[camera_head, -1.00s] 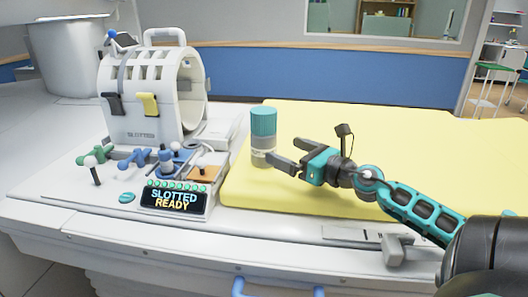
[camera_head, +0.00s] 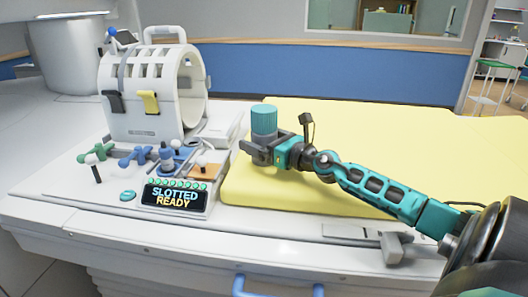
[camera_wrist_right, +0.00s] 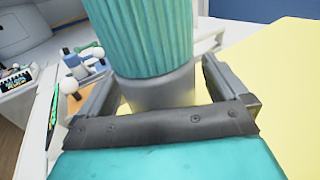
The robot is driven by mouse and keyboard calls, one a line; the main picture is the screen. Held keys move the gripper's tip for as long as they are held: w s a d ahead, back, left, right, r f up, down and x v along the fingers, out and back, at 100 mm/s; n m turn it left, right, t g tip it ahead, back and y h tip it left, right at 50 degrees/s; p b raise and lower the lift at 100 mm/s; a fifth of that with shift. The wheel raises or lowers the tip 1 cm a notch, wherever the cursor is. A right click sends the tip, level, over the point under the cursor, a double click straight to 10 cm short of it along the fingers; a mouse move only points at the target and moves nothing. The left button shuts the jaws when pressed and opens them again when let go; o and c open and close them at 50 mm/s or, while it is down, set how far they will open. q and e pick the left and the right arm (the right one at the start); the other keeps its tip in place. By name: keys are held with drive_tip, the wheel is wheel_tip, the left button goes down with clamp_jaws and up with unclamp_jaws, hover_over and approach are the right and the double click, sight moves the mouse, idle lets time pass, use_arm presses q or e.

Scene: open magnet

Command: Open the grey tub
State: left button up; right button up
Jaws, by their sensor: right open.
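The grey tub (camera_head: 262,140) stands upright on the yellow pad, with a ribbed teal lid (camera_head: 264,119) on top. In the right wrist view the grey tub body (camera_wrist_right: 158,88) and the teal lid (camera_wrist_right: 140,35) fill the middle. My right gripper (camera_head: 257,152) is open around the grey body, below the lid, with one finger on each side. In the wrist view a gap shows between the right finger and the tub; whether the left finger touches is hard to tell. The gripper hides the tub's lower part in the head view. My left gripper is not in view.
The yellow pad (camera_head: 400,130) is otherwise clear. A white slotted cylinder (camera_head: 150,95) stands at the left. In front of it are blue and green handled tools (camera_head: 135,157) and a display (camera_head: 175,197) reading "SLOTTED READY".

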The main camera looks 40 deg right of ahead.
drive_tip(key=shift+w+a, duration=0.1)
drive_tip(key=shift+w, duration=0.6)
drive_tip(key=shift+c, duration=0.3)
drive_tip(key=c, duration=1.3)
drive_tip(key=shift+r, duration=0.1)
drive_tip(key=shift+c, duration=0.3)
